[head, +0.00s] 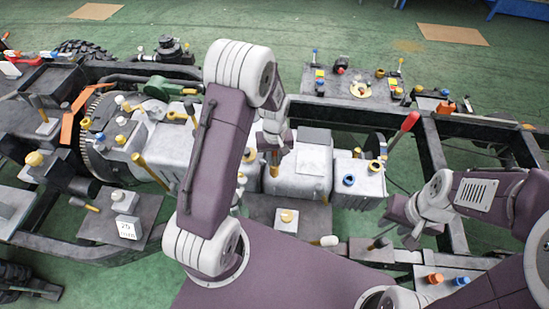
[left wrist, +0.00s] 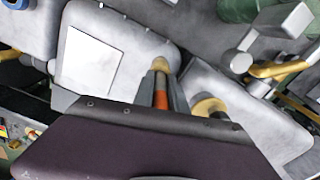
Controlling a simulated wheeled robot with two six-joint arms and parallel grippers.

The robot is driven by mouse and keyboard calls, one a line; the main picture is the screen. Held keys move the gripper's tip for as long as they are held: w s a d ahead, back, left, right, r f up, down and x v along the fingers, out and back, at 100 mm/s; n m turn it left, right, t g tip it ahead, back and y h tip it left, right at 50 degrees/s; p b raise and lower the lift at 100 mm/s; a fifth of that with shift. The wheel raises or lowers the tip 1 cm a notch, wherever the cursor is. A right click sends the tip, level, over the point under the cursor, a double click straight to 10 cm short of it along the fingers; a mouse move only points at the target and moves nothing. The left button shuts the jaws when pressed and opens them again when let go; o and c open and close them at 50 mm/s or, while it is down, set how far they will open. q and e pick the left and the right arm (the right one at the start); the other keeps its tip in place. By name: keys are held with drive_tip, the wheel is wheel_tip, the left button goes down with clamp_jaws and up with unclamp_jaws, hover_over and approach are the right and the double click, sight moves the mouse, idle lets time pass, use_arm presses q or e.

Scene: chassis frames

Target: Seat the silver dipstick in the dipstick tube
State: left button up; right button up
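My left gripper (head: 275,165) points down over the grey engine block, near its middle. In the left wrist view, its fingers (left wrist: 162,92) stand close on both sides of a thin upright piece with an orange band (left wrist: 161,99) and a gold end (left wrist: 160,66). The fingers appear to touch it. I cannot tell whether this piece is the silver dipstick, the dipstick tube or both in line; I cannot pick out either for sure elsewhere. My right gripper (head: 412,210) is at the right, beside the chassis rail, away from the block; its fingers are too small to read.
A gold collar (left wrist: 210,106) stands just right of my left fingers. A red-handled lever (head: 404,129) and a blue-ringed port (head: 348,180) are to the right. Slanted gold tubes (head: 150,172) are at the left. A black chassis rail (head: 465,127) crosses the right side.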

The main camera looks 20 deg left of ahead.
use_arm(q)
drive_tip(key=o, duration=0.3)
wheel_tip(320, 180, up, 12)
drive_tip(key=shift+r, duration=0.15)
drive_tip(key=s+d+f+m+t, duration=0.1)
drive_tip(key=s+m, duration=0.4)
drive_tip(key=s, duration=0.7)
drive_tip(key=shift+s+d+f+m, duration=0.25)
drive_tip(key=shift+d+f+m, duration=0.15)
drive_tip(key=shift+d+f, duration=0.2)
